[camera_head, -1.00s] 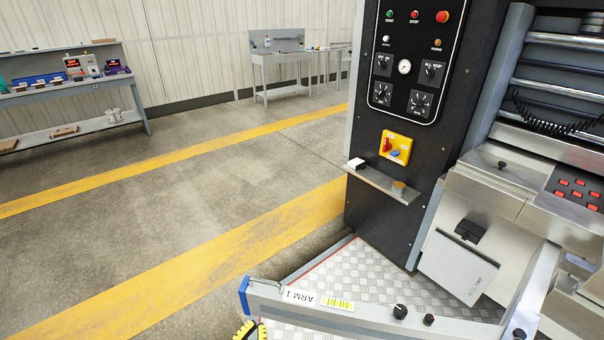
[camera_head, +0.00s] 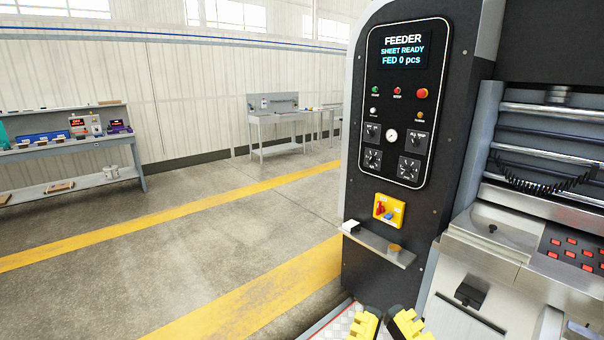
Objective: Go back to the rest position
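My gripper (camera_head: 386,322) shows at the bottom edge of the head view, right of centre. Its two yellow-padded fingers stand apart, and I see nothing between them. Only the finger ends are in view; the rest of the gripper and the arm are below the frame. The fingers appear in front of the lower part of the black feeder cabinet (camera_head: 388,265), below its small shelf. I cannot tell how far they are from it.
The feeder screen (camera_head: 404,48) reads "SHEET READY" and "FED 0 pcs". A metal shelf (camera_head: 378,245) sticks out below the yellow switch box (camera_head: 389,210). The metal machine (camera_head: 497,235) fills the right. A stocked bench (camera_head: 66,148) stands far left; the floor (camera_head: 130,280) is clear.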

